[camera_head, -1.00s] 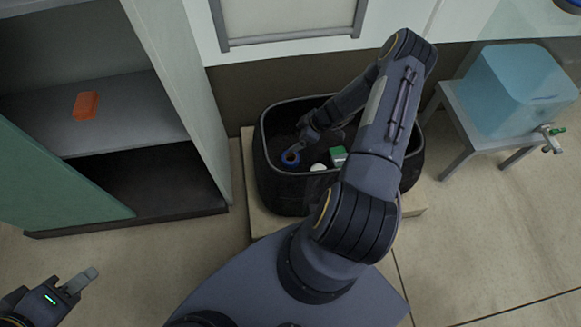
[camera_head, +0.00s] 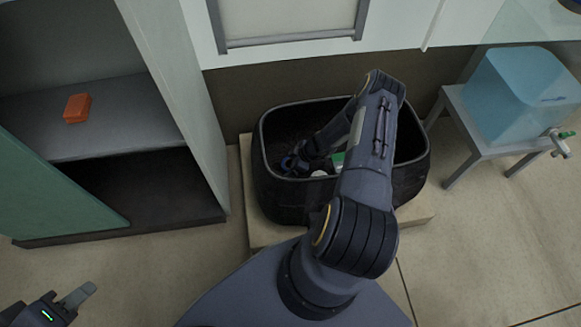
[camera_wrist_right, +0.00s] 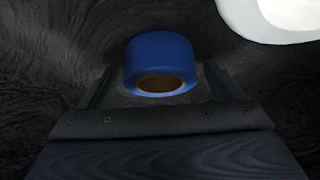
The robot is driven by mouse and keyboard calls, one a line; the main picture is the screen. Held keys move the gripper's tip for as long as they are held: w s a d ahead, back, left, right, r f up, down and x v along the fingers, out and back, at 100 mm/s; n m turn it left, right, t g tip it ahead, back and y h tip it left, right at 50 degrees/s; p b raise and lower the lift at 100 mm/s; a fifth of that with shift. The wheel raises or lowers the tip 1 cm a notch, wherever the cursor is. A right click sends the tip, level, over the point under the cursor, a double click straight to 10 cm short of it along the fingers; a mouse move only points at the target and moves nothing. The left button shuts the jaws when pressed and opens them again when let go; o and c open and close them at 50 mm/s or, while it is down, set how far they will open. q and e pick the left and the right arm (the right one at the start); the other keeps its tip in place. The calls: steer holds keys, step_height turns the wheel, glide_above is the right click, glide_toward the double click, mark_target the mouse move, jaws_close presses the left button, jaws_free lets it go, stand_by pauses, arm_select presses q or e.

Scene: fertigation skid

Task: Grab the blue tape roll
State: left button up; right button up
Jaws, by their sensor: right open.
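The blue tape roll (camera_head: 288,163) lies in the black bin, near its left side, partly hidden by my right gripper (camera_head: 296,160). In the right wrist view the blue tape roll (camera_wrist_right: 160,58) is centred, its brown core hole facing the camera. My right gripper (camera_wrist_right: 158,88) is open there, one dark finger on each side of the roll. I cannot tell whether either finger touches it.
The black bin (camera_head: 285,205) stands on a pale board. A white round object (camera_head: 318,174) and a green-topped item (camera_head: 338,159) lie right of the roll. An open cabinet (camera_head: 110,115) holding an orange box (camera_head: 77,108) is left; a blue tank (camera_head: 520,92) is right.

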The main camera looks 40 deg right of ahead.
steer(key=c, duration=1.1)
steer(key=shift+o, duration=0.2)
steer(key=shift+r, duration=0.15)
